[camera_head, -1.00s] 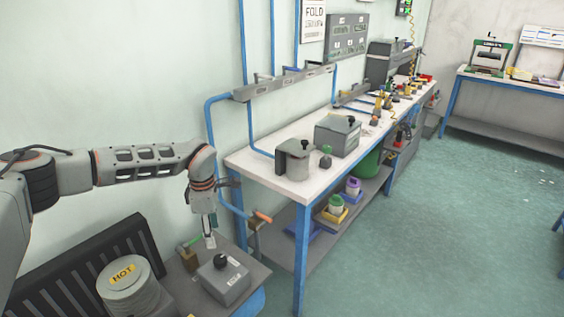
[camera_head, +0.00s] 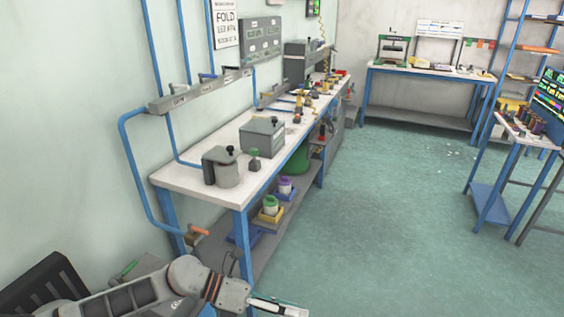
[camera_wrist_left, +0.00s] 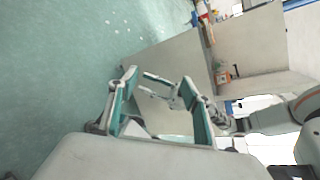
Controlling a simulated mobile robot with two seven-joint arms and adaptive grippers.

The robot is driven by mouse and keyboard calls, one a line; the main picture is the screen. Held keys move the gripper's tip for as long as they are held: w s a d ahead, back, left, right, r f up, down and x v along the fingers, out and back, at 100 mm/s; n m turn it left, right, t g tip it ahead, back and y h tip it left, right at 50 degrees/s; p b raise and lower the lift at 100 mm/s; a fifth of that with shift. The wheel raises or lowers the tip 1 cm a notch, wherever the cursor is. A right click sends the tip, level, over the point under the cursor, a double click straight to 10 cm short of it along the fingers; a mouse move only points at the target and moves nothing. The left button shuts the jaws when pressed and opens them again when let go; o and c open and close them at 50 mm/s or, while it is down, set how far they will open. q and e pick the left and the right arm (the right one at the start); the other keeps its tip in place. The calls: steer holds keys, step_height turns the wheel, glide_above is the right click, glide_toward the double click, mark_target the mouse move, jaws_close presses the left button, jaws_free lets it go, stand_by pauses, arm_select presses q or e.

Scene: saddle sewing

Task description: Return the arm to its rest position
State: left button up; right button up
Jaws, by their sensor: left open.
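My left arm (camera_head: 130,298) reaches in along the bottom of the head view. Its gripper (camera_head: 280,307) is at the bottom edge, in front of the bench, partly cut off. In the left wrist view the left gripper's teal-lined fingers (camera_wrist_left: 160,88) are spread apart with nothing between them. Beyond them, a pale arm comes in from the right and ends in what looks like my right gripper (camera_wrist_left: 150,85), its two thin prongs apart and empty. The right arm does not show in the head view.
A long white-topped bench (camera_head: 185,180) with blue legs stands along the left wall, carrying a grey canister (camera_head: 222,168) and a grey box (camera_head: 263,138). An orange-handled lever (camera_head: 200,231) sticks out near its front. Open floor (camera_head: 390,220) lies to the right. A small blue-legged table (camera_head: 490,205) stands farther right.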

arm_select(q)
steer(key=w+d+r+n+t+h, duration=0.1)
steer(key=d+r+n+t+h, duration=0.1)
steer(key=r+n+t, duration=0.3)
steer(key=d+r+n+t+h, duration=0.1)
steer(key=n+t+h, duration=0.15)
steer(key=n, duration=0.55)
steer(key=s+a+f+n+t+y, duration=0.1)
steer(key=a+f+n+t+y, duration=0.7)
steer(key=a+f+n+y, duration=0.95)
steer(key=s+a+f+n+g+h, duration=0.1)
steer(key=s+a+f+n+g, duration=0.2)
steer(key=s+a+f+n, duration=0.3)
steer(key=s+a+n, duration=0.2)
steer(key=s+n, duration=0.1)
steer(key=s, duration=0.1)
steer(key=shift+s+a+f+n+g+h, duration=0.15)
steer(key=shift+s+n+g+h, duration=0.15)
steer(key=shift+s+n+g, duration=0.1)
